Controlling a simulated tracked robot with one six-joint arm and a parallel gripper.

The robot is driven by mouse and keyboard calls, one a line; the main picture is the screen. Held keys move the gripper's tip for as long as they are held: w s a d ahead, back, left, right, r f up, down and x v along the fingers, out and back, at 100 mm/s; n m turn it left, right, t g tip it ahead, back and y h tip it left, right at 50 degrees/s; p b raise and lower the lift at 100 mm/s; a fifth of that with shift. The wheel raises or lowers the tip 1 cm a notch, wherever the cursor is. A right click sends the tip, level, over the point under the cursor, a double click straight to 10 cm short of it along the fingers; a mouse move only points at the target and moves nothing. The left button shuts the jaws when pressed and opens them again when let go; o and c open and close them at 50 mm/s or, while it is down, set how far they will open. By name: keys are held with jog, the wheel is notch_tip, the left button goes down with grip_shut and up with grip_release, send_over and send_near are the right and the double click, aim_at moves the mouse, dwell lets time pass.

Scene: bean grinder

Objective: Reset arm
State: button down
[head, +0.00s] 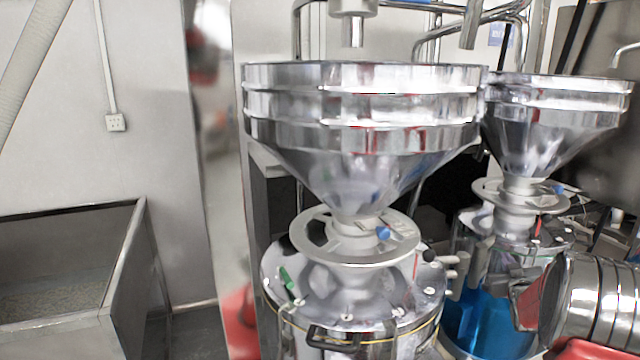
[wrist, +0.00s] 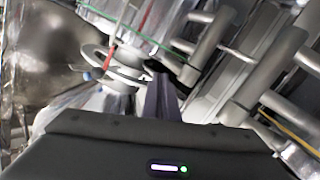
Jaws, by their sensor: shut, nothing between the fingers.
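My gripper (wrist: 161,92) shows at the bottom middle of the wrist view, its narrow dark fingers together with nothing between them. I cannot make it out in the head view. The grinder's large metal hopper (head: 355,110) stands in the middle of the head view, above a ring-shaped flange (head: 320,250) and a round metal body (head: 345,315). A blue valve handle (head: 383,233) and a green handle (head: 287,280) show on it. In the wrist view, a metal flange (wrist: 97,65) lies left of and beyond my fingers. Whether they touch anything is unclear.
A second hopper (head: 555,115) stands at the right, with a blue container (head: 490,320) low beneath it. A grey bin (head: 125,265) stands at the left by the wall. Several metal pipes (wrist: 210,45) crowd the right of the wrist view.

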jog(key=s+a+r+g+y, duration=0.1)
jog(key=s+a+r+g, duration=0.2)
jog(key=a, duration=0.5)
jog(key=s+a+r+y, duration=0.1)
jog(key=s+a+r, duration=0.3)
jog(key=a, duration=0.5)
jog(key=s+a+r+g+y, duration=0.1)
jog(key=s+a+r+g, duration=0.1)
jog(key=s+a, duration=0.45)
jog(key=s+a+f+g+y, duration=0.2)
jog(key=s+a, duration=0.8)
jog(key=s, duration=0.3)
jog(key=s+a+f+g+y, duration=0.1)
jog(key=s+a+f+g, duration=0.1)
jog(key=s+a, duration=0.8)
jog(key=s, duration=0.3)
jog(key=shift+s+a+f+n+g+y, duration=0.3)
jog(key=shift+a+f+n+g+y, duration=0.1)
jog(key=shift+s, duration=0.1)
